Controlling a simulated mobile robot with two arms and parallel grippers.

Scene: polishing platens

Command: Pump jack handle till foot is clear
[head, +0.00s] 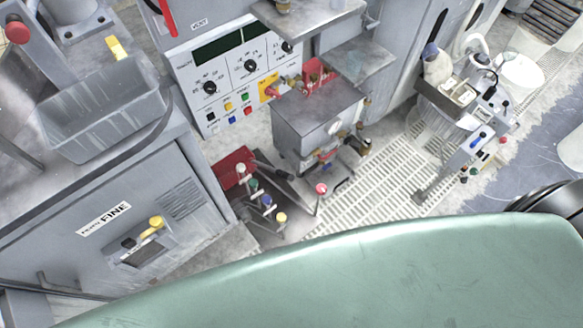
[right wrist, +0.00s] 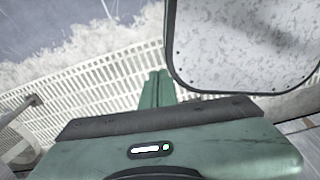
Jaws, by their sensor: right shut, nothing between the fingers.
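I cannot pick out the jack, its handle or the foot with certainty. In the head view, a cluster of levers with coloured ball knobs (head: 267,200) stands low on the floor beside a red block (head: 232,167). A separate lever with a red knob (head: 321,189) stands just to its right. My right gripper (right wrist: 157,76) shows in the right wrist view, its two green fingers together with nothing between them, above a light grating and away from the levers. My left gripper is not in view.
A control panel (head: 235,65) and a grey box unit (head: 315,120) stand behind. Slotted floor grating (head: 375,195) lies open at centre right. A speckled panel (right wrist: 240,45) is near my right gripper.

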